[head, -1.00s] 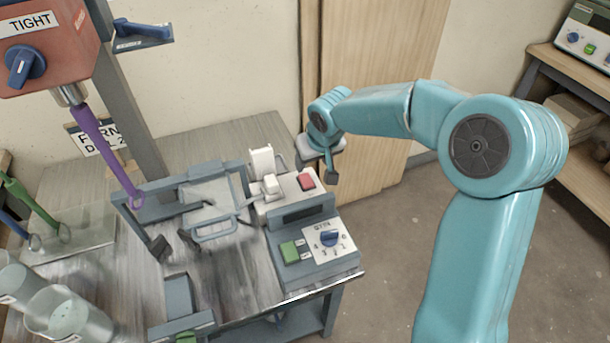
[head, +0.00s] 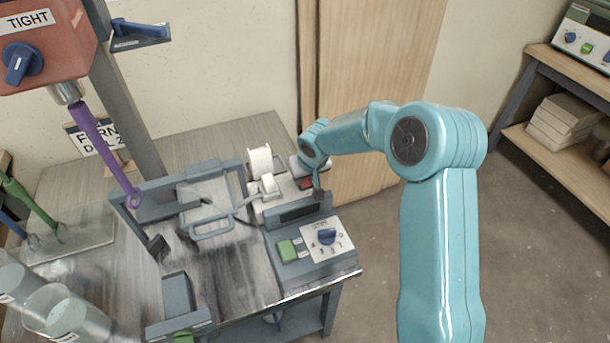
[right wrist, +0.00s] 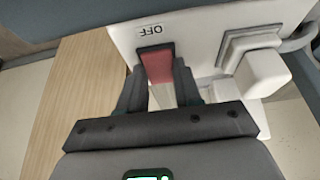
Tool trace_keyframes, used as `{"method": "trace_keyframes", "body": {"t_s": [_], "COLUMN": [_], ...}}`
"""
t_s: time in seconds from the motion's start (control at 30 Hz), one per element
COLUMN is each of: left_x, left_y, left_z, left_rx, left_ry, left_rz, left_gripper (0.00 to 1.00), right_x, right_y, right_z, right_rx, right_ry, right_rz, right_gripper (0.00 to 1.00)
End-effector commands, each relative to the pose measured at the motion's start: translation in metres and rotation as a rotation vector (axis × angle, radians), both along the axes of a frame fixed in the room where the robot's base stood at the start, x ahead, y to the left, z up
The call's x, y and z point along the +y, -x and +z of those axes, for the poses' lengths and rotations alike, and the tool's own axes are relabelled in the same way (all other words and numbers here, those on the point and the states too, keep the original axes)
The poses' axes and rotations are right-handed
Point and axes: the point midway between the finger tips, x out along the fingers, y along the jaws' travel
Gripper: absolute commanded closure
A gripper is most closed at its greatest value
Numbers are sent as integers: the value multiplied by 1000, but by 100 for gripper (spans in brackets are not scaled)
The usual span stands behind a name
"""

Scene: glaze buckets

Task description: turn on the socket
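The socket (head: 266,206) is a white box on the bench, beside a grey machine. A white plug (head: 268,184) sits on it, and also shows in the right wrist view (right wrist: 262,75). Its red rocker switch (head: 305,183) is partly hidden by my gripper in the head view. In the right wrist view the red switch (right wrist: 158,64) lies beside an upside-down "OFF" label. My right gripper (right wrist: 160,78) is at the switch, its fingers apart with the red between their tips. I cannot tell whether they touch it. My left gripper is not in view.
A grey control box with a blue dial (head: 327,237) and green button (head: 287,250) stands just in front of the socket. A purple stirrer (head: 105,150) hangs at left above a grey frame. Clear beakers (head: 65,315) stand at the front left. Floor at right is open.

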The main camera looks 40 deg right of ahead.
Motion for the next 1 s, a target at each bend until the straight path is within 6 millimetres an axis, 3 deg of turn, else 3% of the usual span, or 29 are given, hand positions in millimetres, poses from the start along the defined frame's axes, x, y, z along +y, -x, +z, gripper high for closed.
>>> {"method": "trace_keyframes", "body": {"t_s": [0.03, 0.07, 0.27, 0.5, 0.6, 1.0], "left_x": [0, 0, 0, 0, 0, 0], "left_y": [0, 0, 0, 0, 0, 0], "left_z": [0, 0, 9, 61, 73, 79], "left_rx": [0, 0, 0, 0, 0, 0], "left_ry": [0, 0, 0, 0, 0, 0], "left_rz": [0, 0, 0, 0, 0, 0], "left_gripper": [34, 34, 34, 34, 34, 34], "right_x": [0, 0, -1, -2, -3, -3], "right_y": [0, 0, 0, -6, -9, -11], "right_z": [0, 0, 4, 12, 8, 2], "right_rx": [0, 1, 15, 156, 237, 353], "right_ry": [1, 1, -1, -34, -53, -84], "right_rz": [0, 0, 0, -4, -2, -1], "right_gripper": [86, 96, 96, 96, 97, 96]}}
